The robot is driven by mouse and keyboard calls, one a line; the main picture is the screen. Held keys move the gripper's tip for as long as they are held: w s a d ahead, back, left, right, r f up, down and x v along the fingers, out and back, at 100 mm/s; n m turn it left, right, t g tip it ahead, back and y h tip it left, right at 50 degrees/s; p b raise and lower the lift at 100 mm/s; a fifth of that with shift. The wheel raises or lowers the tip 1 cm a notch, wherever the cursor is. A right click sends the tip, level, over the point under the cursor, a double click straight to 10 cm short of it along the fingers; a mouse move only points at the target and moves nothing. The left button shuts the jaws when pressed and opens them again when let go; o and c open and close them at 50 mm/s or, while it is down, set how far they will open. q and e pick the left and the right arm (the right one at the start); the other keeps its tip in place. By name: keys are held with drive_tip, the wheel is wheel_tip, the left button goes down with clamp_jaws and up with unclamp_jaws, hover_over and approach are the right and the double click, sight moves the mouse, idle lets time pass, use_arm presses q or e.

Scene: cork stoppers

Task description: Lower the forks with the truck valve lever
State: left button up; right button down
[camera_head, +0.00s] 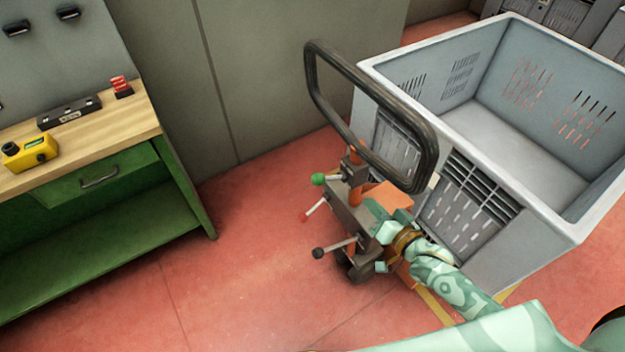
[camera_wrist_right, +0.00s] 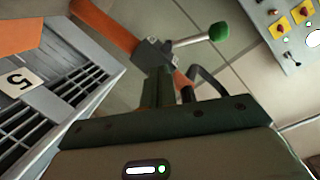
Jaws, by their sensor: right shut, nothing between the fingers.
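The truck (camera_head: 350,205) stands upright on the red floor, with a black loop handle (camera_head: 318,85) and orange parts. Three levers point left from it: one with a green knob (camera_head: 318,179), one with a red knob (camera_head: 303,217), one with a black knob (camera_head: 318,253). Which is the valve lever is not marked. My right gripper (camera_head: 376,214) is shut and empty beside the truck's head, right of the levers. In the right wrist view its dark fingers (camera_wrist_right: 160,88) point at the truck, just below the green knob (camera_wrist_right: 218,31). The forks are hidden. My left gripper is out of view.
A large grey crate (camera_head: 500,177) stands close behind and right of the truck. A green workbench (camera_head: 180,185) with a yellow device (camera_head: 30,152) is at the left. The red floor between bench and truck is clear.

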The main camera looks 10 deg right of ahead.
sight(328, 179)
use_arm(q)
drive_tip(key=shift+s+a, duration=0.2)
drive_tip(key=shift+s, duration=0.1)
use_arm(e)
drive_tip(key=w+a+r+m+t+y, duration=0.1)
drive_tip(key=a+r+m+t, duration=0.1)
drive_tip(key=r, duration=0.4)
drive_tip(key=shift+a+r+m+y, duration=0.3)
drive_tip(key=shift+a+m, duration=0.2)
drive_tip(key=shift+m, duration=0.6)
drive_tip(key=b+x, duration=0.1)
drive_tip(key=x, duration=0.9)
drive_tip(key=shift+w+a+f+b, duration=0.1)
drive_tip(key=shift+w+f+b, duration=0.1)
drive_tip(key=shift+b, duration=0.2)
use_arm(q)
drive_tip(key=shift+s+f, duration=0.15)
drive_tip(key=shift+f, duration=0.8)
use_arm(e)
drive_tip(key=s+a+f, duration=0.1)
drive_tip(key=s+a, duration=0.1)
drive_tip(key=shift+s+a+f, duration=0.25)
drive_tip(key=shift+s+f, duration=0.15)
drive_tip(key=shift+s, duration=0.1)
